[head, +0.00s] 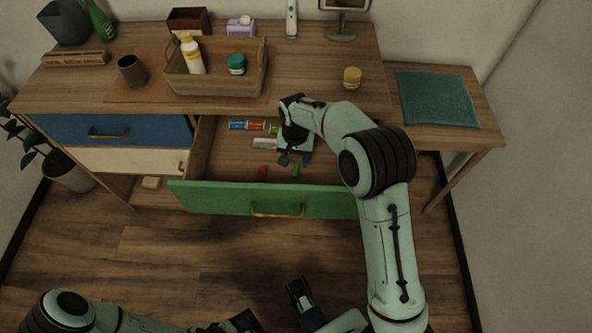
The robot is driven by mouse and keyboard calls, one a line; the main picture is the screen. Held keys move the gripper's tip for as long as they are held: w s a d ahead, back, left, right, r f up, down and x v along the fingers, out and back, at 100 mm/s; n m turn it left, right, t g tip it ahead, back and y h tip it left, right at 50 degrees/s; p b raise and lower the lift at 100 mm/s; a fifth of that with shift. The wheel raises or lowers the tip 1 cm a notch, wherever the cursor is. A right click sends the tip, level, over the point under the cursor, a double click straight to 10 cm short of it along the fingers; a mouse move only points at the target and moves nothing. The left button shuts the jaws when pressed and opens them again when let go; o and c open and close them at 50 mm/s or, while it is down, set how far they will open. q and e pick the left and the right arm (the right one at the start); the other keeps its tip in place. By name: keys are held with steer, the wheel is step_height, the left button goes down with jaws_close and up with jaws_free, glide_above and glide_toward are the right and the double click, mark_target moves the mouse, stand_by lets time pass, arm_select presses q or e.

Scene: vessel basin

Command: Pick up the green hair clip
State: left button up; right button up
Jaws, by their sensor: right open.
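The green hair clip (296,170) lies on the floor of the open drawer with the green front (222,198), near the front and right of a small red piece (263,173). My right gripper (294,162) reaches down into the drawer from the right. It is open, with its fingertips just behind and above the clip; whether they touch it cannot be told. My left arm comes in low at the bottom left, and its finger state is not clear.
Small coloured packets (247,126) lie at the back of the drawer, partly hidden by my right gripper. A teal cloth (436,99) covers part of the right side table.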

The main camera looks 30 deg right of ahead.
mark_target(296, 170)
step_height(296, 170, down, 5)
steer(key=shift+d+f+b, duration=0.1)
steer(key=shift+b, duration=0.45)
jaws_close()
